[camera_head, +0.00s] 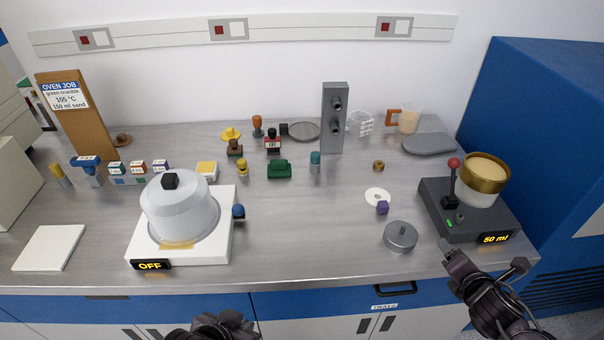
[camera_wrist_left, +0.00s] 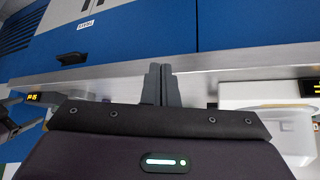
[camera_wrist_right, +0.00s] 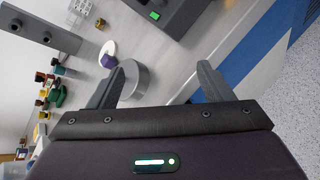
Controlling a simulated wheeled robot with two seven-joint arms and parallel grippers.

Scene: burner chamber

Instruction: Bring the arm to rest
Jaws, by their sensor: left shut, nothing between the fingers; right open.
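My left gripper (camera_wrist_left: 160,84) shows in the left wrist view with its two fingers together and nothing between them. It is in front of the blue cabinet front, low by the counter edge. In the head view only a dark part of my left arm shows at the bottom edge; its fingertips cannot be made out. My right gripper (camera_wrist_right: 161,84) is open and empty. In the head view it (camera_head: 482,257) is at the counter's front right edge, just in front of the dark dispenser (camera_head: 465,222).
A white hotplate (camera_head: 222,225) reading OFF, with a clear dome (camera_head: 180,210) on it, stands at the left front. A blue cabinet (camera_head: 555,130) bounds the right. The counter's middle front is clear.

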